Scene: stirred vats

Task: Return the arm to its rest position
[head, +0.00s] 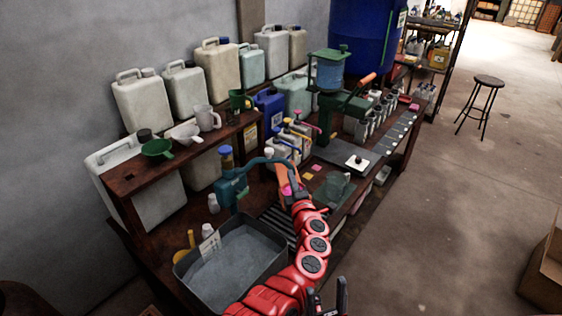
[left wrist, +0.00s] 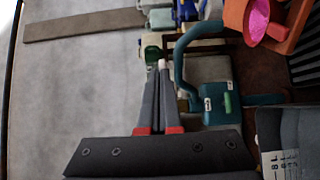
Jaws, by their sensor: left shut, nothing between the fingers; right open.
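My left arm (head: 310,264) is red and reaches from the bottom of the head view up over the bench, beside the grey basin. Its fingers are hard to make out in the head view. In the left wrist view my left gripper (left wrist: 158,68) is shut and empty, its two grey fingers together. My right gripper (head: 328,292) shows at the bottom of the head view as two dark fingers set apart, open and empty, in front of the bench.
A grey basin (head: 185,268) stands near the arm. A teal pump (head: 229,188) with a curved pipe and an orange holder (head: 284,172) with pink powder are close by. White jugs (head: 140,100) line the shelf. A stool (head: 488,82) stands on open floor at right.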

